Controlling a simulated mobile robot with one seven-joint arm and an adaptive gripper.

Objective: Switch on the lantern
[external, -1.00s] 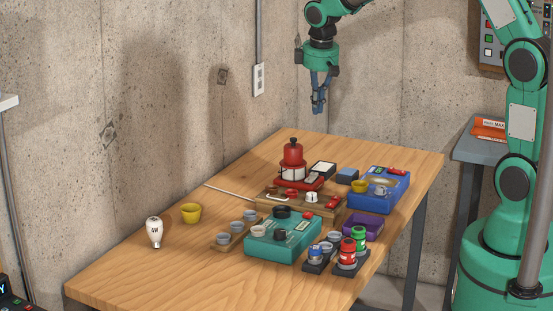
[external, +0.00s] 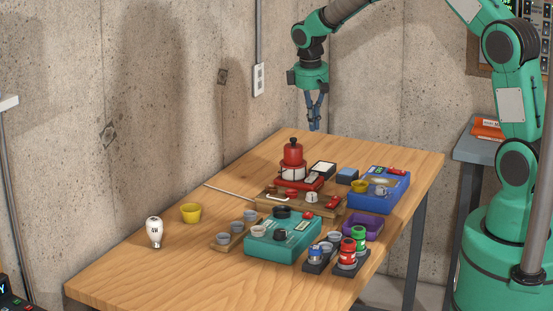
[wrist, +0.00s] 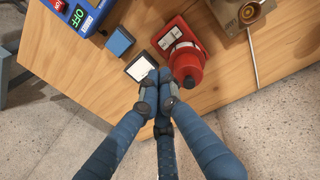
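The red lantern (external: 292,155) stands upright on a red base at the back of the wooden table. Its base carries a pale switch panel (wrist: 170,38), seen in the wrist view, where the lantern body (wrist: 186,62) is just right of my fingers. Whether the switch is on or off is too small to tell. My gripper (external: 314,127) is in the air above and behind the lantern, pointing down, apart from everything. Its fingers are together and empty; they also show in the wrist view (wrist: 157,90), covering part of the area beside the lantern.
A white-topped dark box (external: 323,168) and a small blue block (external: 347,175) stand beside the lantern. A blue box (external: 370,203), a teal box (external: 270,250), a purple tray (external: 376,232) and coloured jars (external: 347,250) crowd the right half. The table's left front is mostly clear.

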